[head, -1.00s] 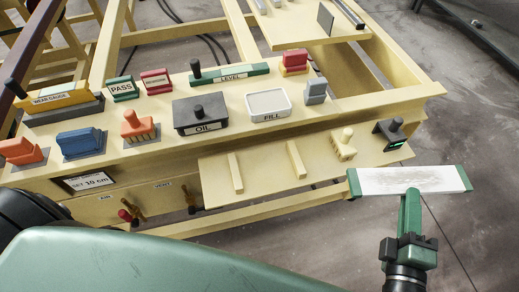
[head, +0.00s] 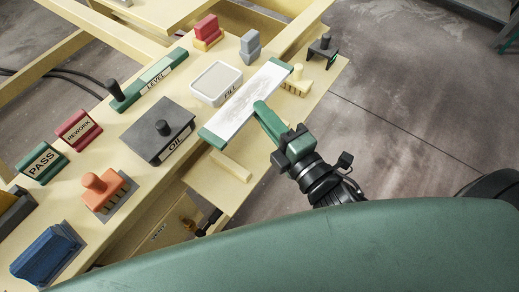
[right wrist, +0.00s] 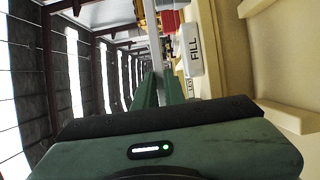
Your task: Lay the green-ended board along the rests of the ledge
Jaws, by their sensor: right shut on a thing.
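The green-ended board (head: 238,112), white with grey smears, is held by my right gripper (head: 262,109) at the middle of its near long side. In the head view it lies slantwise across the table's front edge and part of the ledge (head: 205,185), seemingly above them; the gap cannot be told. In the right wrist view the green fingers (right wrist: 150,92) are shut on the board (right wrist: 158,38), seen edge-on. My left gripper is out of view.
The FILL tray (head: 215,83) and OIL box (head: 160,130) stand close behind the board. A pale yellow brush (head: 297,80) and a black holder (head: 322,50) are at the ledge's far end. Open floor (head: 420,90) lies right.

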